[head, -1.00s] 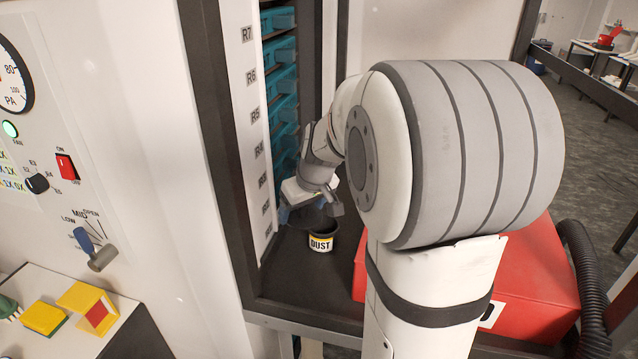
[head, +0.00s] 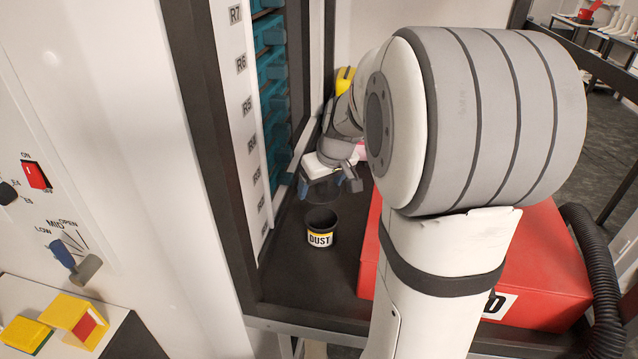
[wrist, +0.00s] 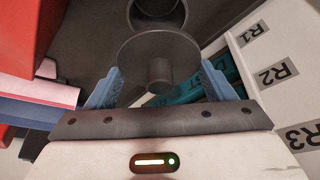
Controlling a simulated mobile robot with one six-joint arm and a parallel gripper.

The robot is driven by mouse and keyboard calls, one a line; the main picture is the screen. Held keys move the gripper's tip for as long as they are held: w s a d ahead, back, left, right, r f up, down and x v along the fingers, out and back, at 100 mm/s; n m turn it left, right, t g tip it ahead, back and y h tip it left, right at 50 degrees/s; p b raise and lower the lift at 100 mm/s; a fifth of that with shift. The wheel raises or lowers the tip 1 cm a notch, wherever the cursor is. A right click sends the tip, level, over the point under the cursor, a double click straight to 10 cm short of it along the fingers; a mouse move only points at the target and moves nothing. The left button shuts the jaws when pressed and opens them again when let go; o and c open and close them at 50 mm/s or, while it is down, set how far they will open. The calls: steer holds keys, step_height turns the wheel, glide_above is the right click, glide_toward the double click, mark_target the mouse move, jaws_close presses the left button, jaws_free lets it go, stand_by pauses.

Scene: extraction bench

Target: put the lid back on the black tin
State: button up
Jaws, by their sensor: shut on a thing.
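The black tin (head: 320,239) with a yellow and white DUST label stands upright on the dark bench top, its mouth open. In the wrist view the tin (wrist: 158,8) shows at the top edge, partly hidden by the lid. My gripper (head: 328,187) is above and behind the tin. It is shut on the dark round lid (wrist: 143,50), whose knob points towards the wrist camera. The blue fingers (wrist: 160,83) are at either side of the lid. The lid is apart from the tin in the head view, where it is a dark shape (head: 322,192) under the gripper.
A red box (head: 540,255) stands right of the tin, partly behind my arm. A rack with teal trays (head: 272,75) and labels R1 to R7 lines the left. A dark post (head: 215,150) edges the bench opening. Bench top around the tin is bare.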

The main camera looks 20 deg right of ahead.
steer(key=shift+f, duration=0.2)
steer(key=shift+f+b, duration=1.1)
steer(key=shift+f, duration=0.6)
steer(key=shift+f+b, duration=1.2)
steer(key=shift+f, duration=0.15)
steer(key=shift+f+b, duration=0.15)
steer(key=shift+b, duration=0.8)
stand_by(0.5)
steer(key=o, duration=1)
